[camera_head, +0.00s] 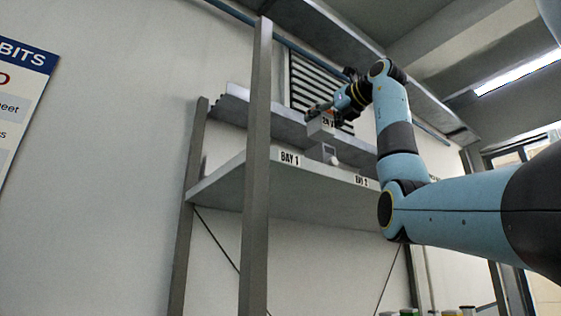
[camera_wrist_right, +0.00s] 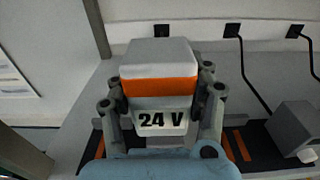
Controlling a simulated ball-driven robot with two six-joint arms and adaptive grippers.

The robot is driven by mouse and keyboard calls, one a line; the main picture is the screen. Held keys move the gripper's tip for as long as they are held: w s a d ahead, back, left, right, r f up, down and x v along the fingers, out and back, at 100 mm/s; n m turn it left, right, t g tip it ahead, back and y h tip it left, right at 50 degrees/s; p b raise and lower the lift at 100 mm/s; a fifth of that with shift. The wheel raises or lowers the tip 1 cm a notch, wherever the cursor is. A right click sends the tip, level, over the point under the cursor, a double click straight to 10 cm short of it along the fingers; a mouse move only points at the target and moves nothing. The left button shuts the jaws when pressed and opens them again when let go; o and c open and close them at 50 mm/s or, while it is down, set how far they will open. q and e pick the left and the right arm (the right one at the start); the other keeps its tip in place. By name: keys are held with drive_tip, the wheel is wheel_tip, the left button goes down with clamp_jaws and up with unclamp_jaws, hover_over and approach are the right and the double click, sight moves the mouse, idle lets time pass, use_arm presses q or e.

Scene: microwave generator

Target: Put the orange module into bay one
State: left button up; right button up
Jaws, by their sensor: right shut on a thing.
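The orange module (camera_wrist_right: 160,88) is a white block with an orange band and a "24 V" label. My right gripper (camera_wrist_right: 161,100) is shut on it, one finger at each side. In the head view the module (camera_head: 320,126) hangs from the right gripper (camera_head: 327,112), above the shelf near the "BAY 1" label (camera_head: 289,158). In the wrist view it is seen over the shelf, and the spot beneath it is hidden. Dark markings with orange stripes (camera_wrist_right: 238,146) show on the shelf beside the gripper. My left gripper is not in view.
A grey box (camera_head: 322,152) stands on the shelf right of the BAY 1 label; it also shows in the wrist view (camera_wrist_right: 299,127). A "BAY 2" label (camera_head: 361,182) is further right. A metal post (camera_head: 257,170) rises at the shelf's front. Black connectors (camera_wrist_right: 232,30) with cables line the back.

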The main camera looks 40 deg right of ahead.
drive_tip(key=w+a+f, duration=0.1)
drive_tip(key=a+f, duration=0.1)
drive_tip(key=a, duration=0.1)
drive_tip(key=a+f, duration=0.2)
drive_tip(key=a, duration=0.1)
drive_tip(key=w+a+f, duration=0.1)
drive_tip(key=a+f, duration=0.1)
drive_tip(key=a, duration=0.2)
drive_tip(key=shift+w+p, duration=0.35)
drive_tip(key=shift+p, duration=0.05)
drive_tip(key=shift+f, duration=0.2)
drive_tip(key=f, duration=0.2)
drive_tip(key=shift+s+f, duration=0.25)
drive_tip(key=shift+f, duration=0.05)
drive_tip(key=shift+d+f, duration=0.1)
drive_tip(key=shift+f, duration=0.45)
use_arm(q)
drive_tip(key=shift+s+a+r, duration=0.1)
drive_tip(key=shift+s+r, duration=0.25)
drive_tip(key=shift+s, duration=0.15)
use_arm(e)
drive_tip(key=shift+w, duration=0.1)
drive_tip(key=o, duration=0.9)
drive_tip(key=shift+f, duration=0.1)
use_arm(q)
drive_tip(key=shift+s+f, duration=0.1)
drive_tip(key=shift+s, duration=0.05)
use_arm(e)
drive_tip(key=o, duration=0.4)
